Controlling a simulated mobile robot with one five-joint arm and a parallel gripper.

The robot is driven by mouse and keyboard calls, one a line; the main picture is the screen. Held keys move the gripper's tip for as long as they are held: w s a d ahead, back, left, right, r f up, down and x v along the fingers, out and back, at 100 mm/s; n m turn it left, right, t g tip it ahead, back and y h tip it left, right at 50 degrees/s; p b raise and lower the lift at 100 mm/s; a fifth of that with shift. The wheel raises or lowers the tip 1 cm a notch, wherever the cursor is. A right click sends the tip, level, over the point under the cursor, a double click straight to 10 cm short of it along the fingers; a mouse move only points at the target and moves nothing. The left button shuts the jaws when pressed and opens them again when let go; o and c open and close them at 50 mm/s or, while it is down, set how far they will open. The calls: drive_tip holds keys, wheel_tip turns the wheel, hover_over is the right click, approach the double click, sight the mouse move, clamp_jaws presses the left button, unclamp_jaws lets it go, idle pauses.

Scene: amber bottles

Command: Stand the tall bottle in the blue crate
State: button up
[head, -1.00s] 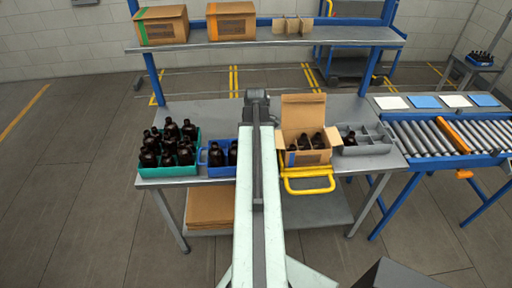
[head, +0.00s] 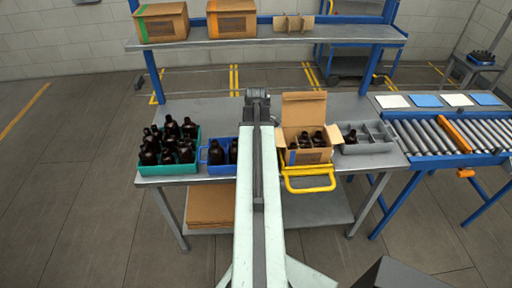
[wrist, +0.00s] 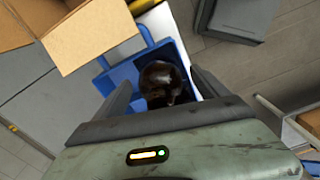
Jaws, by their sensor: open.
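The blue crate (head: 221,171) stands on the table, left of my arm, with dark amber bottles (head: 216,154) in it. My arm partly covers its right side. In the wrist view the blue crate (wrist: 127,71) lies below my gripper (wrist: 163,86). My gripper is open, with one finger on each side of a dark bottle (wrist: 160,80) seen from above within the crate's outline. I cannot tell whether the fingers touch it or whether it is the tall one. My gripper is hidden behind the arm in the head view.
A teal crate (head: 168,169) full of bottles stands to the left. An open cardboard box (head: 308,157) with bottles, a yellow handle (head: 309,184) and a grey divided tray (head: 368,146) are to the right. A shelf (head: 270,42) spans the back.

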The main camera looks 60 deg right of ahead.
wheel_tip(320, 180, up, 8)
drive_tip(key=p, duration=0.7)
drive_tip(key=shift+f, duration=0.3)
drive_tip(key=shift+f, duration=0.1)
